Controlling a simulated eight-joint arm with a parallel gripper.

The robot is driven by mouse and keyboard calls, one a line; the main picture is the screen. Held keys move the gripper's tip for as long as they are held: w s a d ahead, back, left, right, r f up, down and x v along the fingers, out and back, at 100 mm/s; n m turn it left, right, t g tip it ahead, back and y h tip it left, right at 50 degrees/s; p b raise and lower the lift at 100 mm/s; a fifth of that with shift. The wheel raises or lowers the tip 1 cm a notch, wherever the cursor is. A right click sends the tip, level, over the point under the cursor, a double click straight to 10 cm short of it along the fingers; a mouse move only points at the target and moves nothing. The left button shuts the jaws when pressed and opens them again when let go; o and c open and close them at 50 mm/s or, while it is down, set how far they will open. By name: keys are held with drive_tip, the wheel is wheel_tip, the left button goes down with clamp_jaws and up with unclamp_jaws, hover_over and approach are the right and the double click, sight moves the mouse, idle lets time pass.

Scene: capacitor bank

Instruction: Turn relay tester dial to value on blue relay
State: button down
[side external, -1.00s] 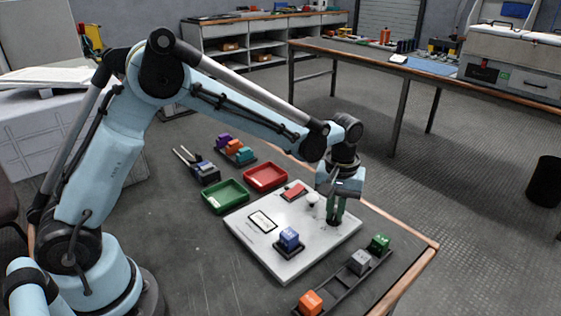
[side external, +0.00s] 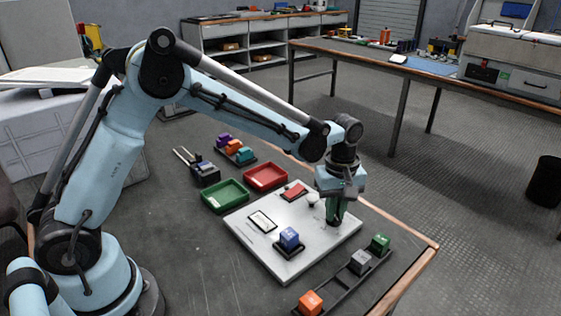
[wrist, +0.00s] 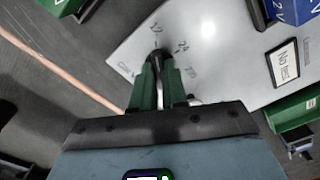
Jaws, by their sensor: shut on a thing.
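The relay tester (side external: 285,262) is a white panel on the bench. The blue relay (side external: 289,238) sits upright in its black socket; part of it shows in the wrist view (wrist: 289,10) with only part of its marking visible. My gripper (side external: 334,220) points down at the tester's far right part. In the wrist view its green fingers (wrist: 159,72) are shut on the dark dial (wrist: 158,54), mostly hidden between them. Marks around the dial include "12" and "24", with others too blurred to read surely. The tester's display (wrist: 284,63) reads "No test".
Red (side external: 265,177) and green (side external: 225,196) trays stand behind the tester. A dark rack (side external: 343,284) with orange, grey and green relays lies along the front right. More relays (side external: 235,150) sit behind the trays. A white knob and a red part are on the tester near my gripper.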

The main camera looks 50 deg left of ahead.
drive_tip(key=c, duration=1.2)
unclamp_jaws()
drive_tip(key=shift+o, duration=0.2)
wheel_tip(320, 180, up, 12)
